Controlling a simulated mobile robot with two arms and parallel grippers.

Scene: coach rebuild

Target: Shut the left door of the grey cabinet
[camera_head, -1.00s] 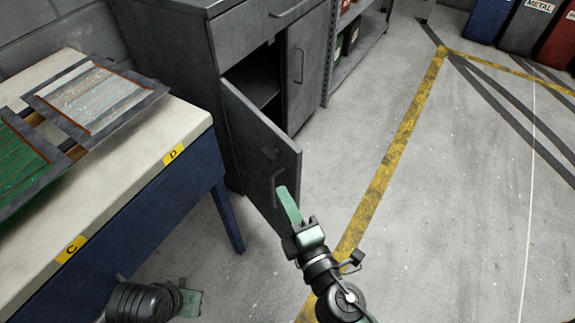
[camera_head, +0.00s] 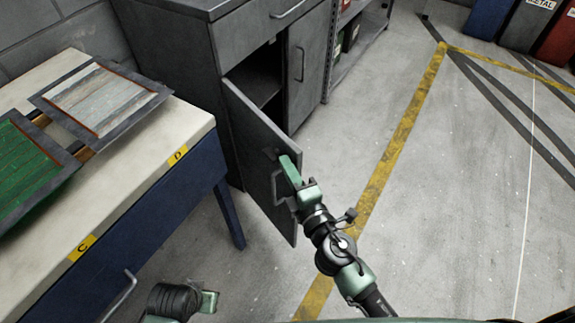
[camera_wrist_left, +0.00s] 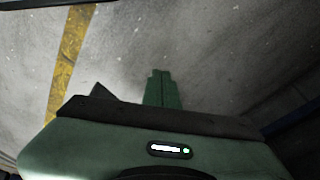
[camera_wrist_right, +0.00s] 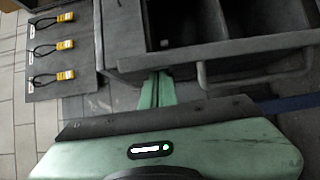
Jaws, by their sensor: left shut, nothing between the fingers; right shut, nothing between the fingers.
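The grey cabinet (camera_head: 170,70) stands at the back, beyond the workbench. Its left door (camera_head: 252,135) hangs open toward me, showing the dark inside with a shelf (camera_head: 262,88). Its right door (camera_head: 309,65) looks closed. My right gripper (camera_head: 287,160) is shut and empty, beside the left door's free edge, above the door's bar handle (camera_head: 278,187); I cannot tell whether it touches. The right wrist view shows its shut fingers (camera_wrist_right: 158,78) by a grey panel with a bar handle (camera_wrist_right: 255,82). My left gripper (camera_head: 210,301) is low by the bench; its fingers (camera_wrist_left: 162,77) are shut and empty over the floor.
The workbench (camera_head: 130,205), with framed panels (camera_head: 100,95) on top, stands at the left. A shelf rack (camera_head: 365,45) is right of the cabinet. Bins (camera_head: 530,28) stand at the far right. The floor (camera_head: 460,190) on the right is clear.

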